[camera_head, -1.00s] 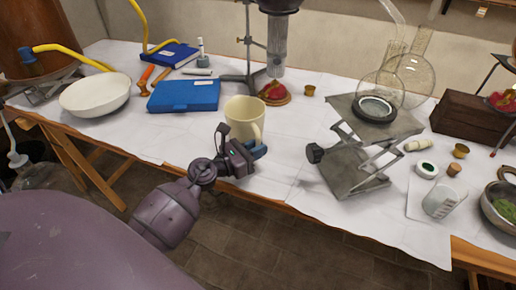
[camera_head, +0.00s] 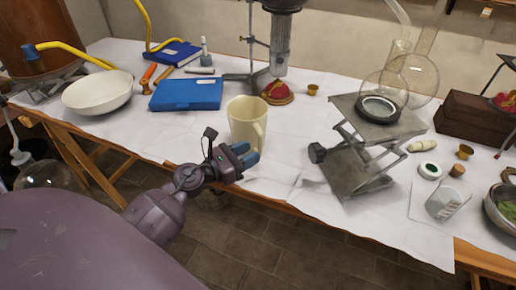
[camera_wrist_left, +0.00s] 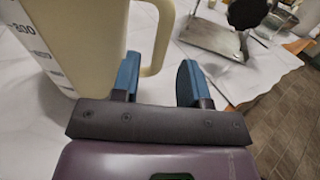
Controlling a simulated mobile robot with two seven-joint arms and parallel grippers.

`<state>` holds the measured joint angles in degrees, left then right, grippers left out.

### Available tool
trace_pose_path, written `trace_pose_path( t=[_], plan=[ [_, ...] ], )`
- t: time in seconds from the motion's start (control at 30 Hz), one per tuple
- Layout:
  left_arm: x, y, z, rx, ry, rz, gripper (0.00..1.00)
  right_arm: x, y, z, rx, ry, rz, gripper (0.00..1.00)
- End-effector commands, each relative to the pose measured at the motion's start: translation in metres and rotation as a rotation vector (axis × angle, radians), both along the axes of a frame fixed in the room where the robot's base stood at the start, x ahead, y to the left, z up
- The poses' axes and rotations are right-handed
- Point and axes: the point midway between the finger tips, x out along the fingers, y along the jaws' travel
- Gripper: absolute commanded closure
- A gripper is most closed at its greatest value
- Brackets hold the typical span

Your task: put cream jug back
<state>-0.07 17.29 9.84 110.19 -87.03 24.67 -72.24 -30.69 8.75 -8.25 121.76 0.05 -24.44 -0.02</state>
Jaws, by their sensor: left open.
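The cream jug (camera_head: 247,122) stands upright on the white-covered table, near its front edge, with its handle toward the right front. In the left wrist view the jug (camera_wrist_left: 85,45) fills the upper left, with volume marks on its side and its handle (camera_wrist_left: 163,40) reaching down between the two blue fingers. My left gripper (camera_head: 246,154) is just in front of the jug, at its lower right. Its fingers (camera_wrist_left: 158,82) are open and apart, with the handle slightly ahead of them. I cannot tell whether a finger touches the jug. My right gripper is not in view.
A metal lab jack (camera_head: 362,150) with a round dish on top stands to the right. A blue case (camera_head: 187,93) and a white bowl (camera_head: 97,92) lie to the left. A stand (camera_head: 252,84) with a red-topped item is behind. Bare tabletop (camera_head: 290,150) lies between jug and jack.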

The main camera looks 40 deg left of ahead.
Motion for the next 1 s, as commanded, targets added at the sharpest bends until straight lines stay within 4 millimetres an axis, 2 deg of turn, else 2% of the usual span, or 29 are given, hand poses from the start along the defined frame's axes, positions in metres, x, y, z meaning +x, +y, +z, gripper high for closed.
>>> trace_pose_path(
  t=[0.1, 0.3, 0.53, 0.63, 0.77, 0.87, 1.0],
  plan=[
    [-0.024, 0.009, -0.003, 0.002, 0.006, 0.002, 0.59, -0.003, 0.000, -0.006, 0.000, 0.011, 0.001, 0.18],
    [-0.055, 0.021, -0.003, -0.001, 0.006, 0.002, 0.59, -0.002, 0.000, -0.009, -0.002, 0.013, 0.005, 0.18],
    [-0.074, 0.028, -0.001, -0.002, 0.002, 0.001, 0.59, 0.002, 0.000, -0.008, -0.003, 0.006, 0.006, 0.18],
    [-0.079, 0.027, -0.001, -0.068, 0.014, 0.013, 0.59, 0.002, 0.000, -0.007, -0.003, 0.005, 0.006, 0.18],
    [-0.088, 0.024, -0.006, -0.360, 0.073, 0.074, 0.59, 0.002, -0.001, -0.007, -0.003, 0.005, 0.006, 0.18],
    [-0.101, 0.021, -0.017, -0.726, 0.154, 0.153, 0.59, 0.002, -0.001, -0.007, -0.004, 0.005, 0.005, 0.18],
    [-0.123, 0.017, -0.044, -1.285, 0.282, 0.296, 0.59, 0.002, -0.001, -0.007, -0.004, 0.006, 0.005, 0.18]
  ],
)
